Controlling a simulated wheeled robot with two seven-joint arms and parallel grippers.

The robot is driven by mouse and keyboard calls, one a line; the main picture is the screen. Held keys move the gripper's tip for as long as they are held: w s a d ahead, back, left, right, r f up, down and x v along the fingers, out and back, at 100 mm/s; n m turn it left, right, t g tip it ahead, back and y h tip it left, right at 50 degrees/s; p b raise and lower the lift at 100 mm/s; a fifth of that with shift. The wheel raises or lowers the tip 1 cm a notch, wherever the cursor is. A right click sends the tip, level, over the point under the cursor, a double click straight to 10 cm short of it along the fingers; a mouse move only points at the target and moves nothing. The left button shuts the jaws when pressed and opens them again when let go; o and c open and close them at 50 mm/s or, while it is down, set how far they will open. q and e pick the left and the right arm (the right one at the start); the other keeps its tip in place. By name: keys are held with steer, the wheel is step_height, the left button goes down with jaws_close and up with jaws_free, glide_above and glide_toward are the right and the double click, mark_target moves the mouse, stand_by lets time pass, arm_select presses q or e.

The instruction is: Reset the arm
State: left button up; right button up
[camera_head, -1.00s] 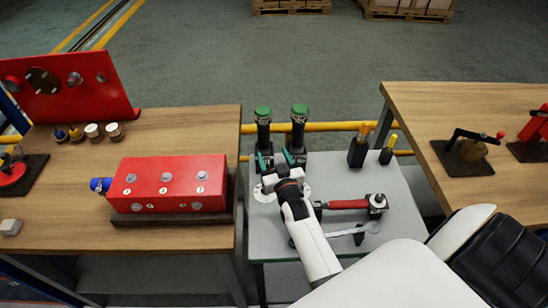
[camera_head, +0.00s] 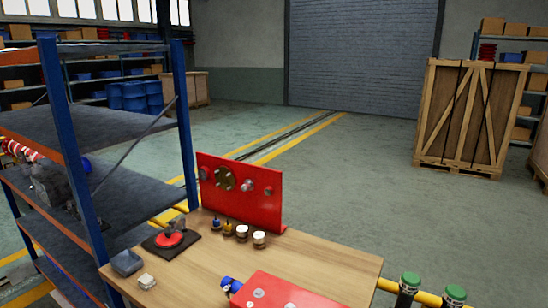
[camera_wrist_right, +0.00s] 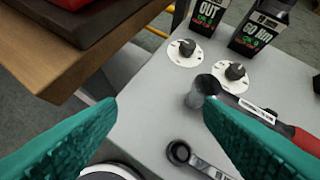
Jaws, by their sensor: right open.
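My right gripper (camera_wrist_right: 160,112) shows in the right wrist view with its two green fingers spread wide apart and nothing between them. It is above a light grey table top (camera_wrist_right: 150,125). A torque wrench with a red grip (camera_wrist_right: 262,110) lies beyond the right finger, partly hidden by it. A wrench ring end (camera_wrist_right: 180,153) lies on the table between the fingers, lower in the view. Neither of my arms shows in the head view, and my left gripper is not in view.
Two labelled black tool stands (camera_wrist_right: 262,28) and two white round dials (camera_wrist_right: 187,52) are at the back of the table. A wooden bench (camera_head: 190,275) carries a red block (camera_head: 280,292) and a red panel (camera_head: 240,195). A blue shelf rack (camera_head: 75,150) stands left. Open floor lies beyond.

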steer(key=s+a+r+n+g, duration=0.1)
steer(key=s+a+g, duration=0.1)
steer(key=s, duration=0.4)
steer(key=s+a+r+g, duration=0.1)
steer(key=s+g, duration=0.2)
steer(key=s, duration=0.3)
step_height(320, 180, down, 28)
steer(key=s, duration=0.1)
steer(key=s+d+f+g+b, duration=0.1)
steer(key=s+d+f+g, duration=0.1)
steer(key=s+f, duration=1.3)
steer(key=shift+s+d+f+n+y, duration=0.3)
steer(key=shift+s+n, duration=0.1)
steer(key=shift+s, duration=0.3)
